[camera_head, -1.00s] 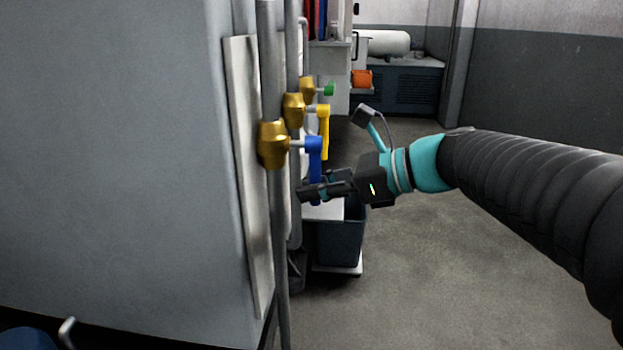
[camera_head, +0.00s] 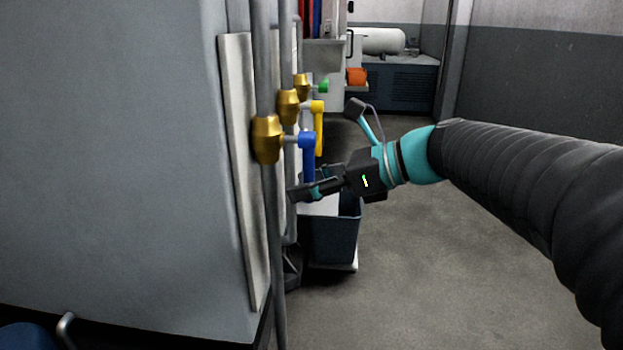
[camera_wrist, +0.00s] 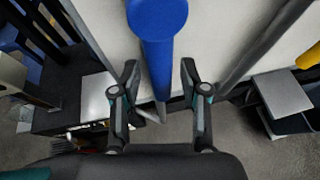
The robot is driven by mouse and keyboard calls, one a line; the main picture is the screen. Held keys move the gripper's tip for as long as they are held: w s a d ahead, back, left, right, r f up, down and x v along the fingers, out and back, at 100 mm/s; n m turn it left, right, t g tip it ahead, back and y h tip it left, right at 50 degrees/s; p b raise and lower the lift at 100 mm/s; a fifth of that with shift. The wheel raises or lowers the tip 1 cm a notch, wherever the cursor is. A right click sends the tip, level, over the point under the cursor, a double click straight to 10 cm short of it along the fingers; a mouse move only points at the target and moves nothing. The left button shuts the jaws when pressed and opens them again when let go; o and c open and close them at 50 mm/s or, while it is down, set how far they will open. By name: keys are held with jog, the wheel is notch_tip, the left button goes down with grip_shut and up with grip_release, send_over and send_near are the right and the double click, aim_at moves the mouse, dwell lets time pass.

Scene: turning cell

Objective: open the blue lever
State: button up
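The blue lever (camera_head: 308,158) hangs down from the nearest brass valve (camera_head: 267,139) on a vertical grey pipe. In the wrist view the blue lever (camera_wrist: 158,50) comes down from the top, its lower part between my two fingers. My gripper (camera_head: 304,190) is at the lever's lower end. In the wrist view my gripper (camera_wrist: 160,85) is open, with a gap on each side of the lever. The head view hides part of the lever's lower end behind the near finger.
Behind stand a valve with a yellow lever (camera_head: 318,128) and one with a green handle (camera_head: 322,87). A grey cabinet (camera_head: 110,150) fills the left. A dark bin (camera_head: 333,240) stands below my gripper. The floor at right is clear.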

jog(key=shift+d, duration=0.1)
jog(key=v, duration=1.1)
jog(key=shift+s+d+r, duration=0.15)
jog(key=shift+d, duration=0.2)
jog(key=s+d+f+n+h, duration=0.1)
jog(key=d+f+n+h, duration=0.25)
jog(key=f, duration=0.35)
jog(key=d+f+n+h, duration=0.2)
jog(key=f+n+h, duration=0.1)
jog(key=f+n, duration=0.3)
jog(key=s+f+n+t+h, duration=0.2)
jog(key=s+f+n+h, duration=0.4)
jog(key=s+f+n, duration=0.3)
jog(key=shift+s+d+n, duration=0.5)
jog(key=shift+s+n, duration=0.85)
jog(key=shift+s, duration=0.4)
